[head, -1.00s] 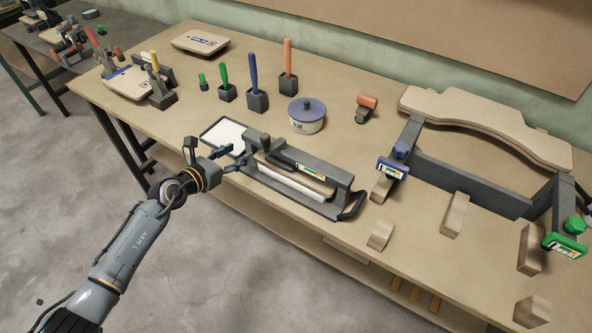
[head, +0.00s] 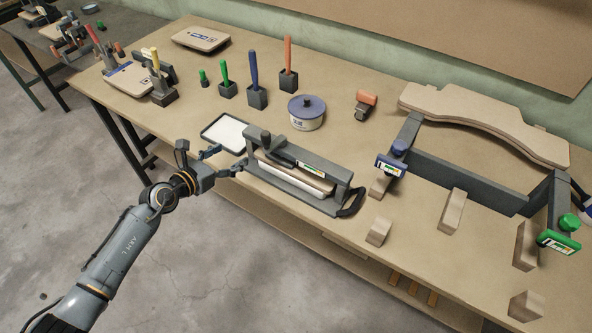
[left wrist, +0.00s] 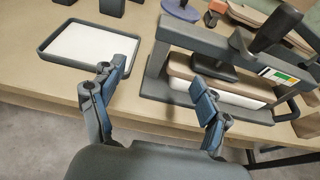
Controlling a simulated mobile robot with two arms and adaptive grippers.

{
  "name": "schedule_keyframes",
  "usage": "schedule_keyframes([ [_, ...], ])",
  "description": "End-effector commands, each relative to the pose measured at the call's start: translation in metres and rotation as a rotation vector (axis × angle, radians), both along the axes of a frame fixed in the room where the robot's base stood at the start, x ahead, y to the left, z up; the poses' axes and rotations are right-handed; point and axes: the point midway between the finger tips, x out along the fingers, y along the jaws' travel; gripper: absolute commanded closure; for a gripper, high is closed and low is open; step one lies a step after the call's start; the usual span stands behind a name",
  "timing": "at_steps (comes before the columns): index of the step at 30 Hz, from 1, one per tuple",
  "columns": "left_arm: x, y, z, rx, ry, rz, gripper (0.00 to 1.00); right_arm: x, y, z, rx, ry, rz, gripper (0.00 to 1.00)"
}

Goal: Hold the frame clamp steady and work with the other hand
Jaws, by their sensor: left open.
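A grey frame clamp (head: 335,171) stands near the table's front edge, with a dark handle on top and a looped handle at its right end. A wooden board and a white layer (head: 290,179) lie inside it. It also shows in the left wrist view (left wrist: 190,37). My left gripper (head: 226,160) is open and empty at the clamp's left end. In the left wrist view its fingers (left wrist: 155,88) are spread, the right one in front of the clamp's lower edge; contact cannot be told. My right gripper is not in view.
A white-lined tray (head: 243,147) lies behind my left gripper. A lidded pot (head: 306,115) and upright tools in dark blocks stand behind the clamp. A larger grey frame (head: 470,185) with blue and green clamps, a curved board (head: 480,118) and wooden blocks fill the right side.

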Motion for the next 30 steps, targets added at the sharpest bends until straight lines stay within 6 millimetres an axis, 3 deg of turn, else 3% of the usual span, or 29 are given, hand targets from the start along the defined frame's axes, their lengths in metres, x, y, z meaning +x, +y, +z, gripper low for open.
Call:
schedule_keyframes([
  [8,-0.010,0.009,0.003,0.002,0.000,0.001,0.24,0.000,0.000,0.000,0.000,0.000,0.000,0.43],
  [21,-0.079,0.056,0.029,0.004,0.002,-0.002,0.24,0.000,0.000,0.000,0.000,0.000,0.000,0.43],
  [30,-0.093,0.068,0.035,0.000,0.000,0.000,0.24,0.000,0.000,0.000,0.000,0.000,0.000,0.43],
])
